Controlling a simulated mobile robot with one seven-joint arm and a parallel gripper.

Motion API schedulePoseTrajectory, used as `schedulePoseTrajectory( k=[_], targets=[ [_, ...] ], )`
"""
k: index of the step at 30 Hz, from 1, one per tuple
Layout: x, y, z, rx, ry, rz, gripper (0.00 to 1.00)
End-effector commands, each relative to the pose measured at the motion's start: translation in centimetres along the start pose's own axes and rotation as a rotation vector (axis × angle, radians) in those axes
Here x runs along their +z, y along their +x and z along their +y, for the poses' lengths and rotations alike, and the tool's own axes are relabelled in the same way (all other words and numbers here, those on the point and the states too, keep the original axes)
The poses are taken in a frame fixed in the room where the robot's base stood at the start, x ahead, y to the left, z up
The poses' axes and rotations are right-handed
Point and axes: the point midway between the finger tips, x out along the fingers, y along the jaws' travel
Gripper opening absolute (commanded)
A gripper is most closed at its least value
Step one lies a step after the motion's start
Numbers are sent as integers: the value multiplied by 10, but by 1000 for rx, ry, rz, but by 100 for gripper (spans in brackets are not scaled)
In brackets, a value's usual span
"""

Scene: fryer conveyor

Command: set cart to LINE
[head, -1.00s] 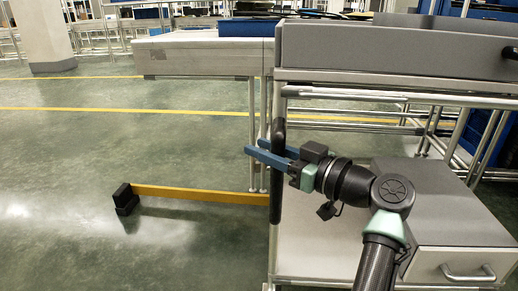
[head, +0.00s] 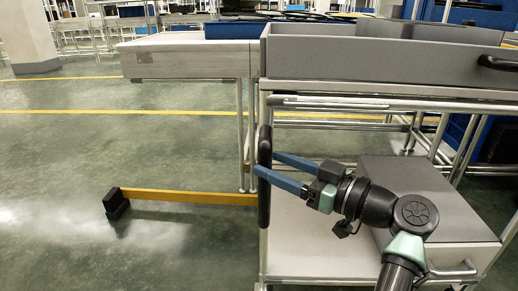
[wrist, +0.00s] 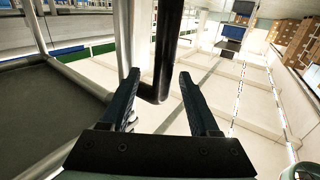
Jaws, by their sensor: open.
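The grey cart (head: 370,52) stands at the right in the head view, with a raised top tray and a lower deck. Its black upright handle (head: 264,205) is on the left end; it also shows in the wrist view (wrist: 167,45). My gripper (head: 264,162) is open, with its blue fingers on either side of the handle. In the wrist view, the handle's lower part lies between the fingertips (wrist: 158,75), with clear space at both sides. No LINE mark can be read in these frames.
A grey bench (head: 190,58) stands behind the cart at the left. A yellow floor rail (head: 190,197) with a black end block (head: 116,203) lies left of the cart. A grey drawer box (head: 425,200) sits on the lower deck. Open green floor lies at the left.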

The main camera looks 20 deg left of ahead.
Motion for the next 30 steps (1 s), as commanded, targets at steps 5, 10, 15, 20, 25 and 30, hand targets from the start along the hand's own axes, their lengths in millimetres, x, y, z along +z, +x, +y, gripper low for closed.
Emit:
schedulePoseTrajectory(
  k=[5,10,15,20,25,30],
  targets=[
    [-5,-42,1,5,2,1,62],
    [-2,-67,1,4,2,0,62],
    [-1,-78,1,2,1,1,62],
    [0,-79,0,1,0,0,62],
    [-1,-78,1,3,0,-1,62],
    [-27,-66,11,113,1,-85,62]
  ],
)
